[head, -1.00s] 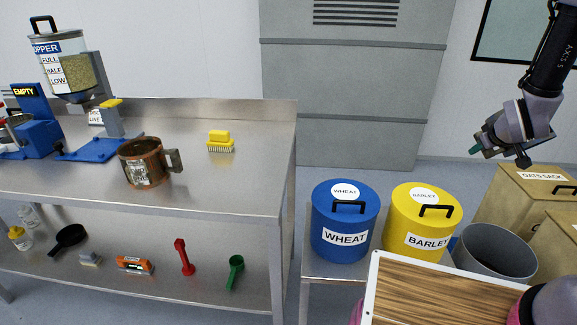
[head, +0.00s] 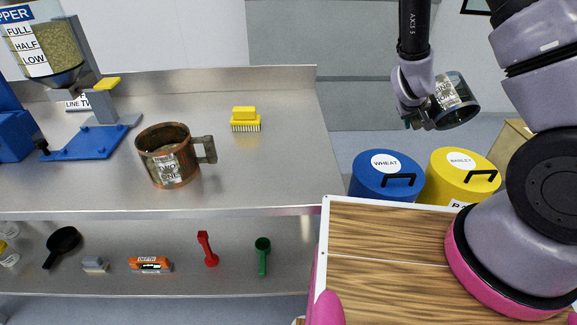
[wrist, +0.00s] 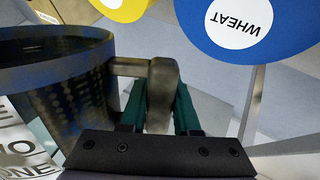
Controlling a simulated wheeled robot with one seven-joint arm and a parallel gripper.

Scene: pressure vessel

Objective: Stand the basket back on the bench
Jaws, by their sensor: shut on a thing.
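A dark see-through basket (head: 455,91) with a white label hangs in the air right of the bench in the head view, and looks tilted. My gripper (head: 426,116) is at its left side. In the wrist view, the green fingers of my gripper (wrist: 160,105) are shut on the handle of the basket (wrist: 60,85). Part of its label shows at the left edge. The steel bench (head: 270,180) is at the left in the head view. A copper-brown mug-shaped vessel with a handle (head: 160,150) stands upright on it.
A yellow brush (head: 245,120) and a blue hopper stand (head: 85,140) are on the bench. The front right of the benchtop is clear. The blue wheat bin (head: 385,180) and yellow barley bin (head: 460,180) stand below the basket. The lower shelf holds several small tools.

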